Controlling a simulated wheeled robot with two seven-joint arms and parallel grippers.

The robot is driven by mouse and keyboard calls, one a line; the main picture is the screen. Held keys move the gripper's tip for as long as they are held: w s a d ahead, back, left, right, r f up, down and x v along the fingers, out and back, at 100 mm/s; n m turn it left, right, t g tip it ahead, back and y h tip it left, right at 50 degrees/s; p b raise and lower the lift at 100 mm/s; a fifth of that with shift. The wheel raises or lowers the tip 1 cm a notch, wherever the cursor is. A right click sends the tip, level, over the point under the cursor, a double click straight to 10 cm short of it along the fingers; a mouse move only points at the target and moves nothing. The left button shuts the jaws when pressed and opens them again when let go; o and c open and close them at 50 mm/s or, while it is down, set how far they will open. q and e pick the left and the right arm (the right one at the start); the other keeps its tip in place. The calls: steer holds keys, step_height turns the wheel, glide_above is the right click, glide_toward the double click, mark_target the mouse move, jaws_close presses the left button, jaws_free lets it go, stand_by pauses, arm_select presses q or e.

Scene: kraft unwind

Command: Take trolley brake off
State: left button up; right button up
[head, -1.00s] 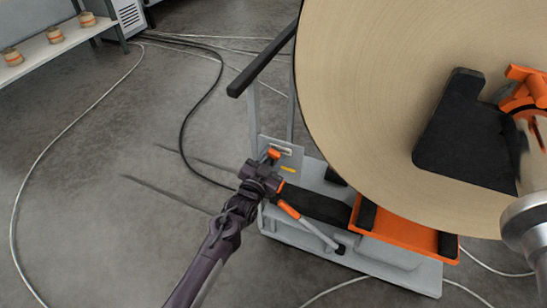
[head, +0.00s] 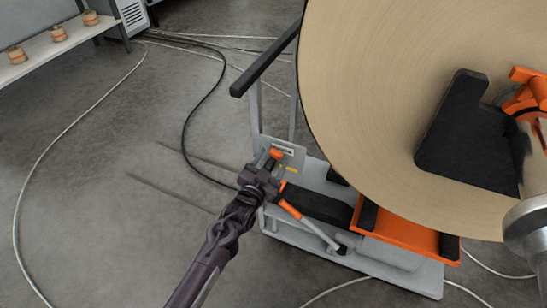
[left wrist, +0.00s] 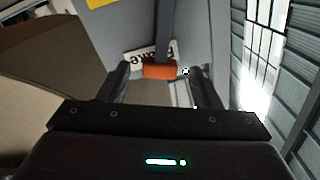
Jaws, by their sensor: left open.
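The trolley (head: 400,278) is a grey low frame under a big roll. An orange-tipped brake lever (head: 276,153) stands at its left end, beside a small label plate. In the left wrist view the orange grip (left wrist: 160,69) on a grey bar lies ahead between my open fingers, with gaps at both sides. Behind it is a white label (left wrist: 150,55) whose upside-down text looks like "Brake". My left gripper (head: 270,163) is open close to the grip; it also shows in the left wrist view (left wrist: 160,82). My right gripper is not seen.
The large kraft roll (head: 400,90) hangs over the trolley. A second lever with an orange sleeve (head: 291,210) slants near my gripper. A black-ended handle bar (head: 265,65) rises above.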

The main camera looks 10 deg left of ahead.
arm_select(q)
steer(key=v, duration=0.6)
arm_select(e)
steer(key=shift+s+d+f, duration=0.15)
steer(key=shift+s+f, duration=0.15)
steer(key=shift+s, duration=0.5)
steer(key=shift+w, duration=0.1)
